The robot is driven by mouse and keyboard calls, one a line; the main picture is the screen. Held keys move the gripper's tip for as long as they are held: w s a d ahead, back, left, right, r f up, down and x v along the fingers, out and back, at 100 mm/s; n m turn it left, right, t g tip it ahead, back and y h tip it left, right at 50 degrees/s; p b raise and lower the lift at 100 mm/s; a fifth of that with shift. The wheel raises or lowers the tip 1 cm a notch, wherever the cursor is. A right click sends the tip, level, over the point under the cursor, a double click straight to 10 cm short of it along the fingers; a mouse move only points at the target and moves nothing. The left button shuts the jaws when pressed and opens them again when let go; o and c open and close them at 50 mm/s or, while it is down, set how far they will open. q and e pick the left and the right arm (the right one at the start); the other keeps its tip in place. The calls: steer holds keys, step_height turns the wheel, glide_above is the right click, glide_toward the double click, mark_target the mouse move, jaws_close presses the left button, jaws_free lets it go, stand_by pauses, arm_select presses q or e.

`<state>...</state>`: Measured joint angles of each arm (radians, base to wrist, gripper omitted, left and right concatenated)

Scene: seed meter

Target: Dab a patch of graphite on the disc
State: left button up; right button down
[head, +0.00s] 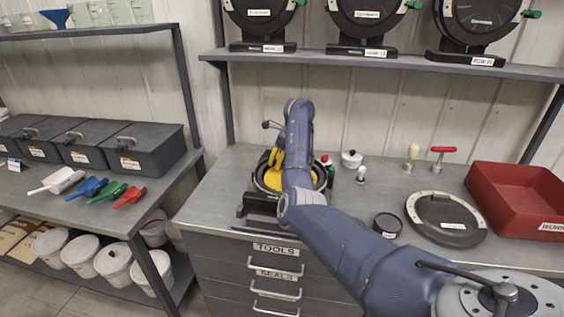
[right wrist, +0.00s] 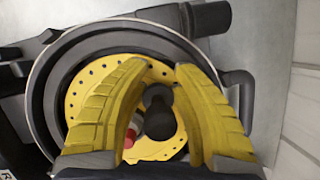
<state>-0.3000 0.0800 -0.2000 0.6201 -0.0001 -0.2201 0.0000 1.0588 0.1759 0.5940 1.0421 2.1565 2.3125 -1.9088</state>
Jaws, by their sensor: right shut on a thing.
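The yellow disc (right wrist: 90,85), with a ring of small holes, sits inside the round dark housing (right wrist: 55,80) of the seed meter. In the head view the meter (head: 262,178) stands on the left of the grey bench, partly hidden by my right arm. My right gripper (right wrist: 161,72) is over the disc, its yellow fingers around a dark, round-ended piece (right wrist: 159,120). I cannot tell whether this piece touches the disc. In the head view my right gripper (head: 277,158) reaches down at the meter. No graphite patch can be made out. My left gripper is out of view.
On the bench are a small black tin (head: 387,224), a round grey cover (head: 446,220), a white lidded pot (head: 352,159), a red T-handled tool (head: 442,157) and a red bin (head: 515,200). Several meters stand on the shelf (head: 400,62) above. Coloured scoops (head: 92,187) lie left.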

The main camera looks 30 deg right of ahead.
mark_target(268, 166)
steer(key=shift+w+a, duration=0.4)
steer(key=shift+a, duration=0.3)
steer(key=shift+w+a, duration=0.35)
steer(key=shift+a, duration=0.3)
steer(key=shift+r, duration=2.95)
step_height(268, 166, up, 3)
steer(key=shift+f, duration=0.1)
steer(key=shift+w+d+f, duration=0.1)
steer(key=shift+d+f, duration=0.05)
steer(key=shift+f, duration=1.85)
steer(key=shift+w+d+f, duration=0.1)
steer(key=shift+f, duration=1.85)
